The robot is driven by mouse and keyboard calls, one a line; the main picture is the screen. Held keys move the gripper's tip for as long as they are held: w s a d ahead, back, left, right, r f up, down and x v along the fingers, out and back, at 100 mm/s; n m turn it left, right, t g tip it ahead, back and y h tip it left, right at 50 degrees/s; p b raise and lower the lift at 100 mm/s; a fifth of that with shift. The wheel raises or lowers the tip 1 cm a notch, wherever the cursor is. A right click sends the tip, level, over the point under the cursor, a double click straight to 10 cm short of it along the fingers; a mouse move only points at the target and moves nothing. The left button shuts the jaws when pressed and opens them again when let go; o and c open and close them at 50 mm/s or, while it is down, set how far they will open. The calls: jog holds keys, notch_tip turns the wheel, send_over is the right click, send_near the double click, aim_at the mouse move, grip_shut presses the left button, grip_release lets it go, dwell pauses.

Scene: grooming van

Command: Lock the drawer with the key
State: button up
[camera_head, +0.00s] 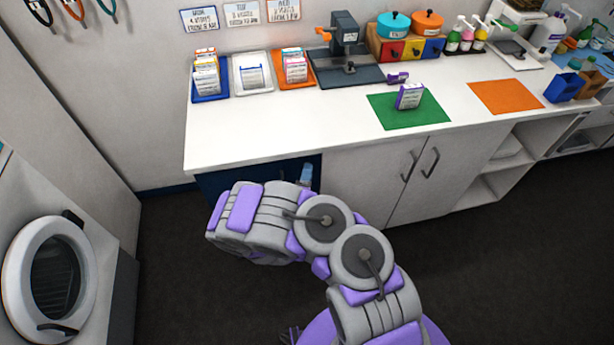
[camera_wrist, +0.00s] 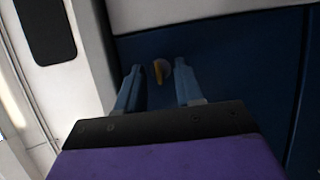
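The dark blue drawer front (camera_head: 258,170) is under the left end of the white counter, partly hidden by my arm. It fills much of the wrist view (camera_wrist: 235,55). A small round grey and yellow piece (camera_wrist: 161,71) shows against the blue front; I cannot tell whether it is the key, the lock or both. My gripper (camera_wrist: 158,68) has its two blue fingers apart, one on each side of that piece, with gaps visible on both sides. In the head view, only a bluish finger (camera_head: 306,174) shows past my arm, close to the blue front.
The white counter (camera_head: 300,140) overhangs the front. Grey cabinet doors (camera_head: 375,185) with handles stand to the right, and open shelves (camera_head: 490,185) beyond. A round-door machine (camera_head: 50,270) stands at left. A green mat (camera_head: 385,112) and trays lie on the counter. Dark floor is clear.

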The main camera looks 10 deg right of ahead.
jog(key=shift+w, duration=0.2)
jog(key=shift+c, duration=0.5)
grip_shut()
